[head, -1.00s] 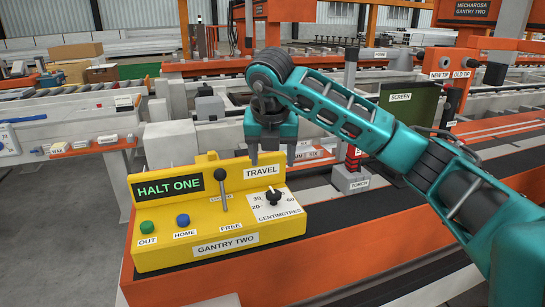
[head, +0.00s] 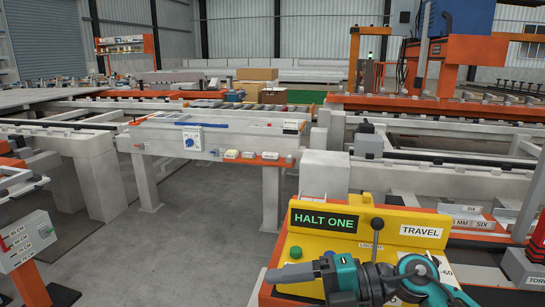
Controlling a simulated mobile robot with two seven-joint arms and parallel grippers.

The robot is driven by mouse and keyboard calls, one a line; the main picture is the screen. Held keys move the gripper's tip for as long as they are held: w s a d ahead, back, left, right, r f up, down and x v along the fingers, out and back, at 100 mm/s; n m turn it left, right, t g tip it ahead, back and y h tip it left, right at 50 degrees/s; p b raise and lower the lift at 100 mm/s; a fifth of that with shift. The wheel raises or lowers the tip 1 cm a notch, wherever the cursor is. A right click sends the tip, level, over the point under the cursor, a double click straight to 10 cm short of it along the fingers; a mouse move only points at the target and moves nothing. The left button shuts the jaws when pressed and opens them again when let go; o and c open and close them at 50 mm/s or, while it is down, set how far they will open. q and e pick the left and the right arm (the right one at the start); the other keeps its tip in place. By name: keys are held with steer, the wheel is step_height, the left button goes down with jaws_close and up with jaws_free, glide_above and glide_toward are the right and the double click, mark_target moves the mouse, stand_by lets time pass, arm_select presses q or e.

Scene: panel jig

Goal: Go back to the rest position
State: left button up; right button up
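The yellow control box (head: 330,242) is at the lower right of the head view. Its green display reads HALT ONE (head: 325,221), and a TRAVEL label (head: 421,231) is beside it. A lever with a dark knob (head: 377,224) stands upright on the box. My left gripper is not in view.
An orange-and-white bench (head: 215,140) with a blue dial stands across the grey floor (head: 170,255). A small grey box with centimetre labels (head: 28,240) is at the left edge. Gantry rails (head: 440,115) run behind on the right. The floor between is clear.

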steer(key=s+d+f+m+t+h+p, duration=0.1)
steer(key=d+f+m+t+h, duration=0.55)
steer(key=m, duration=0.65)
steer(key=s+d+f+m+t+h+p, duration=0.1)
steer(key=d+f+m+t+h, duration=0.35)
steer(key=f+m+t, duration=0.65)
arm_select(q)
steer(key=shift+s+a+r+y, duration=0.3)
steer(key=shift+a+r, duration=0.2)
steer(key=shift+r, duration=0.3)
arm_select(e)
steer(key=s+d+f+m+g+h, duration=0.2)
steer(key=s+d+f+m+g, duration=0.2)
steer(key=s, duration=0.5)
step_height(320, 180, down, 3)
steer(key=m+g, duration=0.2)
steer(key=g, duration=0.1)
steer(key=shift+s+r+h, duration=0.2)
steer(key=shift+s+h, duration=0.15)
steer(key=shift+h, duration=0.05)
arm_select(q)
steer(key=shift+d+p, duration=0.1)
steer(key=shift+p, duration=0.2)
arm_select(e)
steer(key=shift+d, duration=0.1)
